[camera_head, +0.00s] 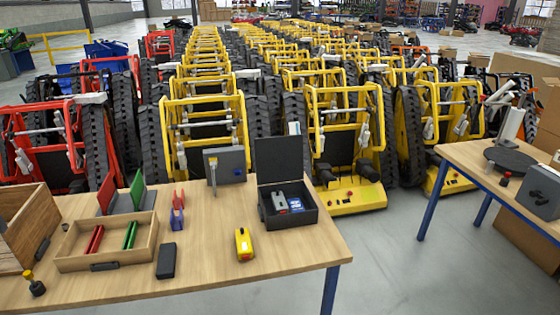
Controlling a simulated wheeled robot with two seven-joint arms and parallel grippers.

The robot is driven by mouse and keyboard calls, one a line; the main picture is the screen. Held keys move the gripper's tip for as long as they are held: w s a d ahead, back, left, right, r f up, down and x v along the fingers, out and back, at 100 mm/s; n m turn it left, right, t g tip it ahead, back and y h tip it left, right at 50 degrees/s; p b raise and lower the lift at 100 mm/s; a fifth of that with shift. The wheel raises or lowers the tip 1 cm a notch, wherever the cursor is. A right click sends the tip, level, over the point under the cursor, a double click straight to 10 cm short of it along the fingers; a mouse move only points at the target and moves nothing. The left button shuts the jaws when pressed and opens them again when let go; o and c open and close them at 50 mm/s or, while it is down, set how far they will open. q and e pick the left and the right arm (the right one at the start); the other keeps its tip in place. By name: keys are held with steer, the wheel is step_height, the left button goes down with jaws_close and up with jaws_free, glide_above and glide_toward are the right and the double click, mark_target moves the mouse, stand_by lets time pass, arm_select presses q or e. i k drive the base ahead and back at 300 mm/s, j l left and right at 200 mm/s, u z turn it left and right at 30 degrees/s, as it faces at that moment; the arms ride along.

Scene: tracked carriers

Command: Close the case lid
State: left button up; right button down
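A black case (290,213) stands near the right end of the wooden table. Its lid (281,160) is open and stands upright at the back.
A yellow tool (244,244) lies in front of the case. To the left are a black box (166,261), a wooden tray (72,256) and red and blue clips (177,212). A second table (465,163) stands right. Tracked carriers crowd behind.

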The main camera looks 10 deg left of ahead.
mark_target(278, 159)
steer(key=i+z, duration=0.1)
steer(key=z, duration=0.7)
steer(key=i+z, duration=0.25)
steer(key=i, duration=0.4)
steer(key=i+z, duration=0.3)
steer(key=i, duration=0.35)
steer(key=i+u, duration=0.2)
steer(key=i, duration=0.35)
steer(key=i+l+u, duration=0.2)
steer(key=i, duration=0.4)
steer(key=i+j+u, duration=0.2)
steer(key=i+u, duration=0.15)
steer(key=i, duration=0.15)
steer(key=i+u, duration=0.35)
steer(key=i, duration=0.15)
steer(key=i+l+u, duration=0.1)
steer(key=i+u, duration=0.25)
steer(key=i, duration=0.15)
steer(key=i+u, duration=0.15)
steer(key=i, duration=1.7)
steer(key=u, duration=0.65)
